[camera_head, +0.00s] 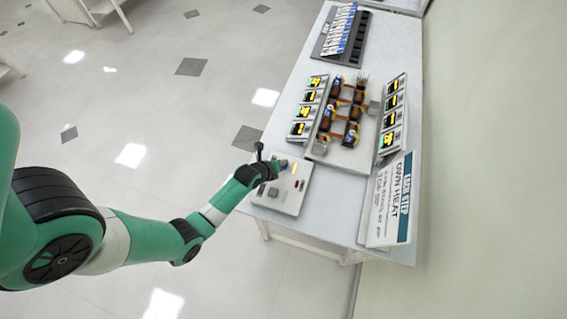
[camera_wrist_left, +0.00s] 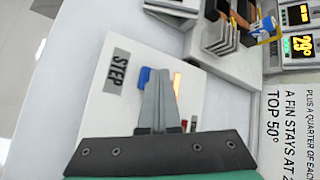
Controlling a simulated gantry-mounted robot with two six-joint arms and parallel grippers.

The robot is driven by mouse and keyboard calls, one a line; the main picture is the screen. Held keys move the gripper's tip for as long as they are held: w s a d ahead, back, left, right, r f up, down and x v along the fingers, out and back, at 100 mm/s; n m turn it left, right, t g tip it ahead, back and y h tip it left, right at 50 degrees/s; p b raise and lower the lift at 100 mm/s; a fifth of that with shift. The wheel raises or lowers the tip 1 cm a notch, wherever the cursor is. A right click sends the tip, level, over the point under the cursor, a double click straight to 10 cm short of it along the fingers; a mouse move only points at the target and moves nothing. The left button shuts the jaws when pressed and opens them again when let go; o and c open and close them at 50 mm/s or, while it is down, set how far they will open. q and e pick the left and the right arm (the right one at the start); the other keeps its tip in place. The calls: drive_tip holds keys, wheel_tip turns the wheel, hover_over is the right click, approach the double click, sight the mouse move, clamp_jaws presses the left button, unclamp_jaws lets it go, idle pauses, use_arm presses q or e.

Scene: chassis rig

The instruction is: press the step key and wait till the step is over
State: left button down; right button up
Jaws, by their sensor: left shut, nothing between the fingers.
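A pale control panel (camera_head: 280,203) lies at the near left of the table. In the left wrist view the panel (camera_wrist_left: 112,115) carries a grey STEP label (camera_wrist_left: 118,72) beside a blue key (camera_wrist_left: 144,76). My left gripper (camera_head: 283,165) is over the panel. In the left wrist view its fingers (camera_wrist_left: 160,75) are shut and empty, with their tips at the right side of the blue key, hiding part of it. I cannot tell whether they touch or press it. An orange bar (camera_wrist_left: 177,82) glows just right of the fingers. My right gripper is not in view.
Behind the panel stands a rig (camera_head: 343,120) with orange-brown parts and yellow-lit displays (camera_head: 306,112) on both sides. A sign (camera_head: 390,205) reading "OWN HEAT" stands at the table's near right. A dark rack (camera_head: 345,35) is at the far end.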

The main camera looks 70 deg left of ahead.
use_arm(q)
drive_tip(key=shift+r+p, duration=0.65)
drive_tip(key=shift+r, duration=0.1)
wheel_tip(320, 180, up, 5)
drive_tip(key=p, duration=0.5)
drive_tip(key=shift+r, duration=0.1)
idle(0.5)
